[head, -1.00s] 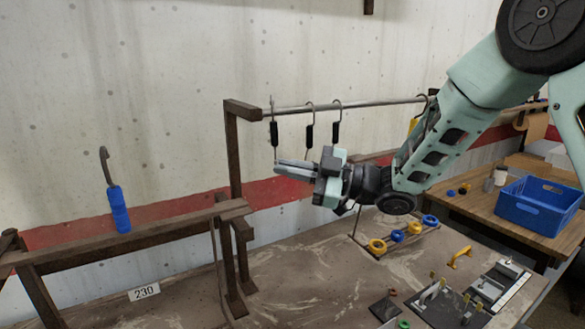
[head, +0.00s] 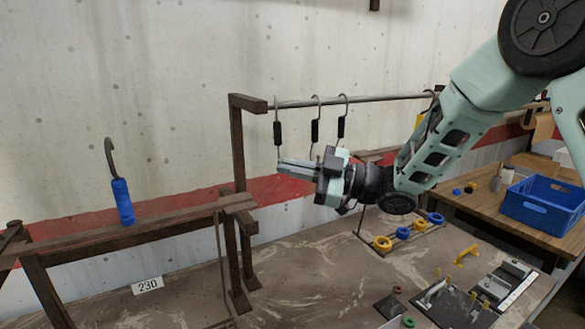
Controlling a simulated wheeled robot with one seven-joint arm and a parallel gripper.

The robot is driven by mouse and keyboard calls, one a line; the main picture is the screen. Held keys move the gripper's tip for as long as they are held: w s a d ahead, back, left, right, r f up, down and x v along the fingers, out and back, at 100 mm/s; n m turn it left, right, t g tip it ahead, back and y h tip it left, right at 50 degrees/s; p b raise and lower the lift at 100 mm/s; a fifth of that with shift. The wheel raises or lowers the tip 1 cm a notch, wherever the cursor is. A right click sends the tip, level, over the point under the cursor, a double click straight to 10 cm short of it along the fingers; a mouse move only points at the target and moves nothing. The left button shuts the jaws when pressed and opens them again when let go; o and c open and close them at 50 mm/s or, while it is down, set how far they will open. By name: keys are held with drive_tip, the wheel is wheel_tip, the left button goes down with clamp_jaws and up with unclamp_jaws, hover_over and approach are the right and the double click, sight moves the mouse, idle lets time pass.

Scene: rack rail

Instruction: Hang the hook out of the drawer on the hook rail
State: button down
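A black-sleeved wire hook (head: 277,132) stands upright at the left end of the metal hook rail (head: 385,98). Its lower wire runs down to the fingertips of my gripper (head: 284,164), which appears shut on it. Its top reaches slightly above the rail; whether it touches the rail cannot be told. Two similar hooks hang on the rail to its right, a nearer one (head: 315,130) and a farther one (head: 341,127). My gripper points left, below the rail. No drawer can be made out.
A wooden post (head: 236,150) carries the rail's left end. A blue-handled hook (head: 122,202) rises above a wooden beam (head: 130,236) at left. The workbench below holds colored rings (head: 403,233) and a yellow handle (head: 466,254). A blue crate (head: 540,208) stands at right.

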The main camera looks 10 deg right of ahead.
drive_tip(key=c, duration=1.6)
unclamp_jaws()
drive_tip(key=shift+o, duration=0.2)
drive_tip(key=b+v, duration=0.6)
drive_tip(key=v, duration=1.1)
drive_tip(key=w+a+f+m+t+h, duration=0.3)
drive_tip(key=a+f+m+t+h, duration=0.2)
drive_tip(key=a+m+h, duration=0.35)
drive_tip(key=s+f+m+g+h, duration=0.1)
drive_tip(key=s+f+g+h, duration=0.2)
drive_tip(key=s, duration=0.7)
drive_tip(key=s+f+m+g+h, duration=0.2)
drive_tip(key=s+f+g+h, duration=0.1)
drive_tip(key=s, duration=0.7)
drive_tip(key=s+f+m+g+h, duration=0.1)
drive_tip(key=s+f+g+h, duration=0.2)
drive_tip(key=s, duration=0.8)
wheel_tip(320, 180, down, 2)
drive_tip(key=shift+f+m+g, duration=0.1)
drive_tip(key=shift+m+g, duration=0.25)
drive_tip(key=shift+g, duration=0.65)
